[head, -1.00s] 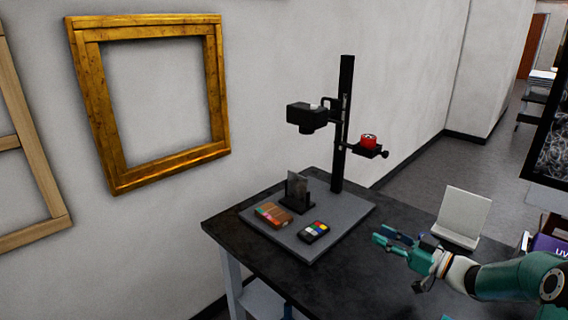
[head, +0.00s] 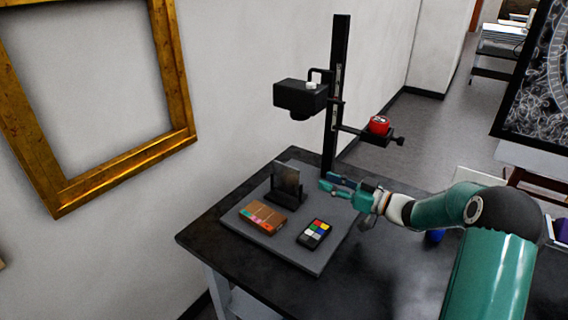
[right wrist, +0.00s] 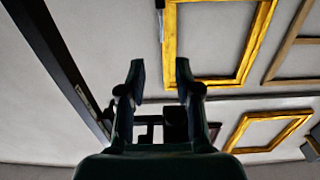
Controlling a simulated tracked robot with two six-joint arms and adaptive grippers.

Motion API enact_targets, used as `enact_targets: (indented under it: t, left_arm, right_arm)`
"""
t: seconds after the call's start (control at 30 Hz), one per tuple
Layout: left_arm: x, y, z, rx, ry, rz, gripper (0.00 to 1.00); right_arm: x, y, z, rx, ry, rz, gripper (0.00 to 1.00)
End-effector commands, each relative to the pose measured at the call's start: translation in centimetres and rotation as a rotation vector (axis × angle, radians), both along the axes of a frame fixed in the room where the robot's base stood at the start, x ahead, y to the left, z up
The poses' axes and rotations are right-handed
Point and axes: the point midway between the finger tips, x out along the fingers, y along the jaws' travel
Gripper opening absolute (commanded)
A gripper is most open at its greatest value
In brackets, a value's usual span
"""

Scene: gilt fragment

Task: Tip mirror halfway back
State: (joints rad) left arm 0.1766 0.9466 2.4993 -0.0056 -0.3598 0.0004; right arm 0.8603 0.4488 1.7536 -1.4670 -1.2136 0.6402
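A small dark, reflective plate, which looks like the mirror (head: 286,177), stands nearly upright in a black holder (head: 289,196) on the grey base board of a camera stand. My right gripper (head: 326,182) reaches in from the right, just right of the mirror and near the foot of the stand's column. Its fingers are apart with nothing between them, and it does not appear to touch the mirror. In the right wrist view the open fingers (right wrist: 160,75) point toward the wall; the mirror cannot be made out there. My left gripper is not in view.
The black column (head: 335,95) carries a camera (head: 300,97) and a side arm with a red object (head: 379,124). A brown colour-patch block (head: 263,217) and a black colour card (head: 314,233) lie on the base board. A gilt frame (head: 122,172) hangs at left.

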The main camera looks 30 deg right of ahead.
Motion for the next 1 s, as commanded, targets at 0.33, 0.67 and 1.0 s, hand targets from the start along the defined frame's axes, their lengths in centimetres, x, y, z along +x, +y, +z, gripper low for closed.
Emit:
enact_targets:
  t: [0.33, 0.67, 1.0]
  left_arm:
    - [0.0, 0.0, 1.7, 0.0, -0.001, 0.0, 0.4]
    - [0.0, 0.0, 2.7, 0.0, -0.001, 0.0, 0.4]
    - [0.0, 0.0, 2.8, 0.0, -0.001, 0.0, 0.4]
  right_arm:
    - [7.4, 3.4, 0.2, 0.0, -0.001, 0.013, 0.33]
    - [12.4, 5.4, 0.1, 0.0, 0.0, 0.011, 0.33]
    - [13.3, 5.8, 0.0, 0.0, 0.0, 0.009, 0.33]
